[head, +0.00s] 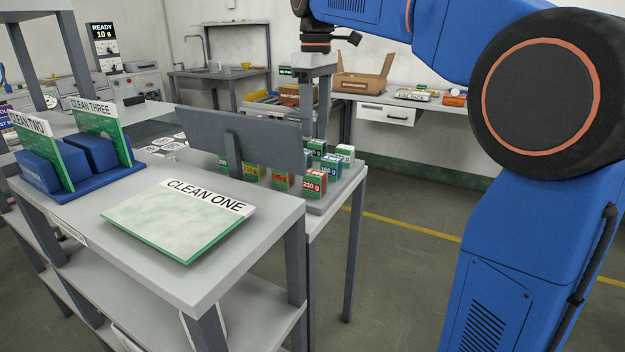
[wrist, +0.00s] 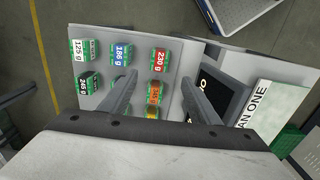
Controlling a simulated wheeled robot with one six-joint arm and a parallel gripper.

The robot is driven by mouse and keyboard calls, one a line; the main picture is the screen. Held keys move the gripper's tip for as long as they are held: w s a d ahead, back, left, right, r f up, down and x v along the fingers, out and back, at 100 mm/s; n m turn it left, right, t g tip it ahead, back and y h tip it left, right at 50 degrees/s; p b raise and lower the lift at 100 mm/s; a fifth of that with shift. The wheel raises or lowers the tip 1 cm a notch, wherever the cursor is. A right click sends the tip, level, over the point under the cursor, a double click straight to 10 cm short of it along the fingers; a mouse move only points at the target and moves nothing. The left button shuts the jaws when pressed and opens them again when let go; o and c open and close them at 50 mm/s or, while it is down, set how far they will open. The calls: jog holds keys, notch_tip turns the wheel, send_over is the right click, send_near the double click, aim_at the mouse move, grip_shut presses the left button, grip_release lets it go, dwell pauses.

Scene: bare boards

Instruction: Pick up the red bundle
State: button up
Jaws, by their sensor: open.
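The red bundle, a small block with a red "230 g" band and green sides, stands at the near right corner of a grey tray in the head view (head: 315,185). It also shows in the wrist view (wrist: 160,61), upper middle. My gripper (wrist: 158,79) is open and empty, its two fingers spread on either side of the column of red and orange bundles. In the head view my gripper (head: 314,128) hangs down behind the grey panel, above the tray area. Its fingertips are partly hidden there.
Blue bundles (wrist: 121,53), white (wrist: 83,50) and black (wrist: 88,83) ones, and orange ones (wrist: 153,92) share the tray (wrist: 190,50). A grey upright panel (head: 240,138) stands in front. The "CLEAN ONE" board (head: 178,220) lies on the near table.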

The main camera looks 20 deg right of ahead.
aim_at(315, 172)
notch_tip(315, 172, down, 10)
jog(key=shift+f, duration=0.25)
jog(key=shift+w+f, duration=0.1)
jog(key=shift+f, duration=2.65)
jog(key=shift+c, duration=0.3)
jog(key=c, duration=1.3)
jog(key=shift+o, duration=0.2)
jog(key=shift+r, duration=0.15)
